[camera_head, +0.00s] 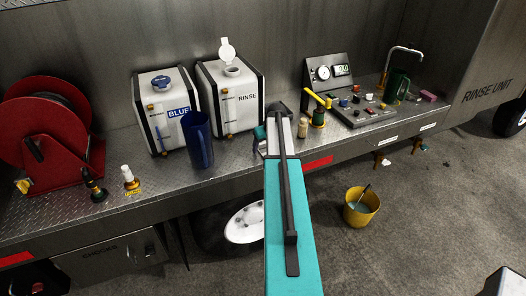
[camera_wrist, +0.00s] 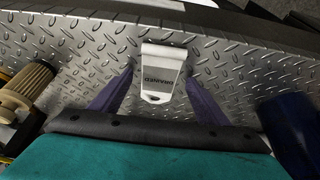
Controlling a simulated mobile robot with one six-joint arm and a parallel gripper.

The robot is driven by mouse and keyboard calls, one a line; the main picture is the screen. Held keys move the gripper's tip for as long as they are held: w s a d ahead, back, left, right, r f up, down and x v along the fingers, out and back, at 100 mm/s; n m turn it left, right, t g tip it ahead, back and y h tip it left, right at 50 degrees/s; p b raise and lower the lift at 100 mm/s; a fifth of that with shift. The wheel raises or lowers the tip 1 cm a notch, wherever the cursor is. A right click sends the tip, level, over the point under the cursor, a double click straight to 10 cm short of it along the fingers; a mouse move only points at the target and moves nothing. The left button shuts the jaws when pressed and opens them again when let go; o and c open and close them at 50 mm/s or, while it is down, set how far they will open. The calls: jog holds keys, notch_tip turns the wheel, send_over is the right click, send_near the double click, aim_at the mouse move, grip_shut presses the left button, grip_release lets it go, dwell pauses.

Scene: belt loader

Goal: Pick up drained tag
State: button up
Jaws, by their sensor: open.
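The drained tag (camera_wrist: 160,72) is a small white clip-like tag with the word "DRAINED" printed in dark letters. In the wrist view it lies on the diamond-plate deck, in the upper middle. My gripper (camera_wrist: 158,98) is open, with its two purple-grey fingers on either side of the tag's lower part. I cannot tell whether either finger touches it.
A blue jug (camera_head: 198,141) stands left of my arm, and a tan-topped bottle (camera_head: 303,128) stands close on its right. The BLUE tank (camera_head: 163,135) and RINSE tank (camera_head: 233,113) stand behind. A yellow-handled valve (camera_head: 318,113) and control panel (camera_head: 365,104) are further right.

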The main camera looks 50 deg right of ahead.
jog(key=c, duration=1.1)
jog(key=shift+r, duration=0.1)
jog(key=shift+c, duration=0.2)
jog(key=shift+r+b, duration=1.1)
jog(key=shift+r, duration=0.2)
jog(key=shift+s+r, duration=0.1)
jog(key=shift+r, duration=0.2)
jog(key=s+a+b, duration=0.2)
jog(key=s+b, duration=0.1)
jog(key=s, duration=0.4)
jog(key=s+a+r+b, duration=0.1)
jog(key=s+a+b, duration=0.1)
jog(key=s, duration=0.6)
jog(key=shift+a+r+b, duration=0.3)
jog(key=shift+b, duration=0.1)
